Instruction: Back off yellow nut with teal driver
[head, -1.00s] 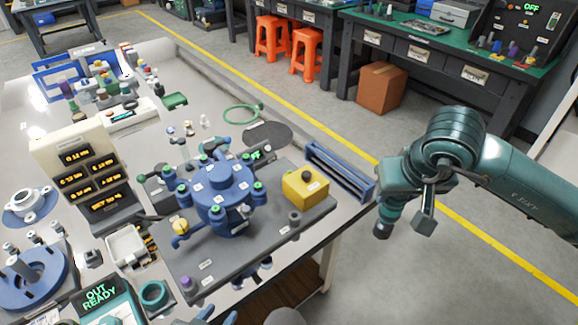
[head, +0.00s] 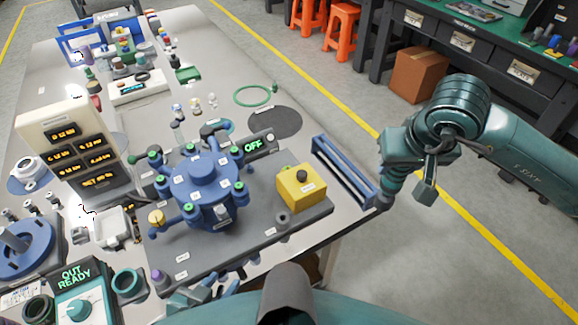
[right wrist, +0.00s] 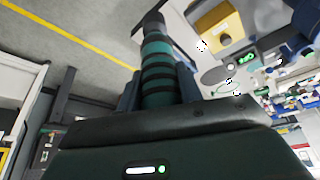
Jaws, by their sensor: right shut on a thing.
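The blue round test fixture (head: 207,183) stands on a grey plate (head: 225,252), with several green-topped clamps around it. The yellow nut (head: 156,217) sits at its left front, on a blue arm. My right gripper (head: 396,180) is at the right, beyond the table's right edge and well apart from the nut. It is shut on the teal driver (right wrist: 156,65), which has dark bands and a dark tip in the right wrist view. In the head view the driver is mostly hidden by the gripper. Bluish finger-like parts, seemingly my left gripper (head: 215,290), show at the bottom edge; their opening is unclear.
A yellow box with a black button (head: 300,187) stands on the plate's right part. A blue rail frame (head: 345,170) lies between plate and right gripper. An OFF display (head: 258,144) is behind the fixture. A readout panel (head: 75,150) stands left. Open floor lies right.

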